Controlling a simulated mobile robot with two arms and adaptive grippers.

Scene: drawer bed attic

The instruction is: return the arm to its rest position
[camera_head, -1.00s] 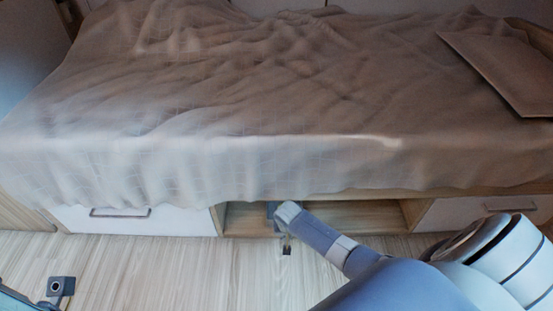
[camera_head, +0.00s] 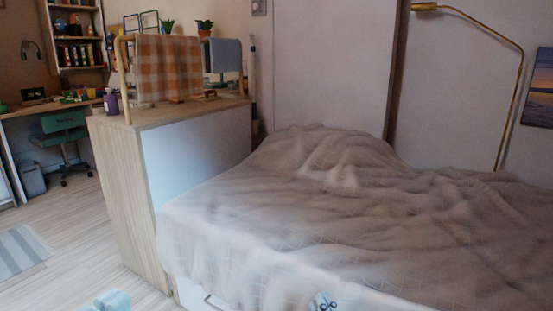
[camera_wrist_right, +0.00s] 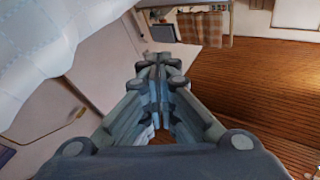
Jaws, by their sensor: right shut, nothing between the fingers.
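My right gripper (camera_wrist_right: 160,62) fills the middle of the right wrist view, its fingers shut with nothing between them. It is beside the bed's front, clear of the blanket (camera_wrist_right: 60,45) and above the wooden floor. In the head view only a small blue-white part of my right gripper (camera_head: 322,301) shows at the bottom edge, in front of the bed's blanket (camera_head: 340,235). A pale teal part of my left arm shows at the bottom left of the head view; the left fingers are not visible.
A wooden cabinet (camera_head: 121,195) stands at the bed's left end. A desk (camera_head: 30,108) and green chair (camera_head: 62,130) are farther left. A brass lamp (camera_head: 522,75) rises behind the bed.

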